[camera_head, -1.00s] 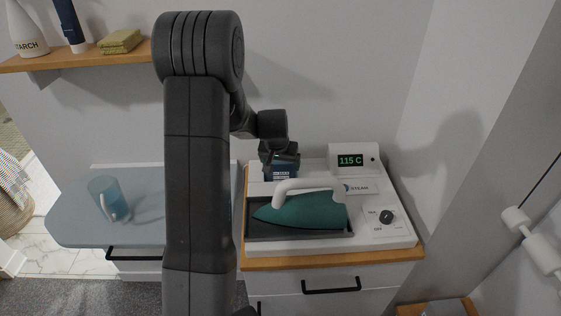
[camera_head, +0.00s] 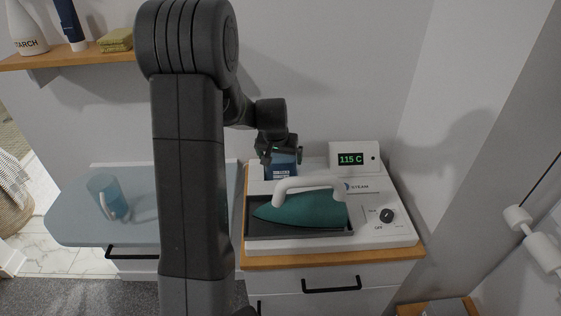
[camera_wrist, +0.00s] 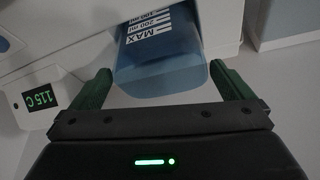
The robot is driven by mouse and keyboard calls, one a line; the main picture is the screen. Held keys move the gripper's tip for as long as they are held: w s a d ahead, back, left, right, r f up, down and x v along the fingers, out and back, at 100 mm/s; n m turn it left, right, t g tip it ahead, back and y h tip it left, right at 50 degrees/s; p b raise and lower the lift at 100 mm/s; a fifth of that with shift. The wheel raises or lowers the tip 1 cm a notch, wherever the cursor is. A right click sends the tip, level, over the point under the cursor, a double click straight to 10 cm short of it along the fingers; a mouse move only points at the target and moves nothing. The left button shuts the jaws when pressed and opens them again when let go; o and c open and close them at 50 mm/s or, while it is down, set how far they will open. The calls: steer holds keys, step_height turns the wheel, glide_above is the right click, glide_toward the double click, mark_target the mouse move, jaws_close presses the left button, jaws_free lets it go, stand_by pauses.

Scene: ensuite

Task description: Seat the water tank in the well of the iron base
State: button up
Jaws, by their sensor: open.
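The water tank (camera_head: 281,167) is a translucent blue box with white level marks and a MAX label. It stands at the back left of the white iron base (camera_head: 375,227). In the wrist view the tank (camera_wrist: 165,62) sits in an opening of the base (camera_wrist: 75,55), its outer end showing; how deep it sits I cannot tell. My gripper (camera_head: 281,154) is at the top of the tank. In the wrist view its two green fingers (camera_wrist: 160,72) are spread wide, one on each side of the tank's end, with gaps between.
A teal iron (camera_head: 303,211) with a white handle rests on the base in front of the tank. A display box (camera_head: 364,159) reads 115 C to the right. A blue jug (camera_head: 107,196) stands on the ironing board (camera_head: 75,222) at left. A shelf (camera_head: 75,60) hangs above.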

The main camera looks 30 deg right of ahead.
mark_target(280, 161)
steer(key=v, duration=0.8)
steer(key=shift+r+b, duration=0.4)
steer(key=shift+b, duration=0.05)
steer(key=p+x, duration=0.1)
steer(key=x, duration=1.1)
steer(key=shift+s+a+f, duration=0.1)
steer(key=shift+s+f, duration=0.05)
steer(key=shift+f, duration=0.15)
steer(key=shift+r+p, duration=0.25)
steer(key=shift+p, duration=0.05)
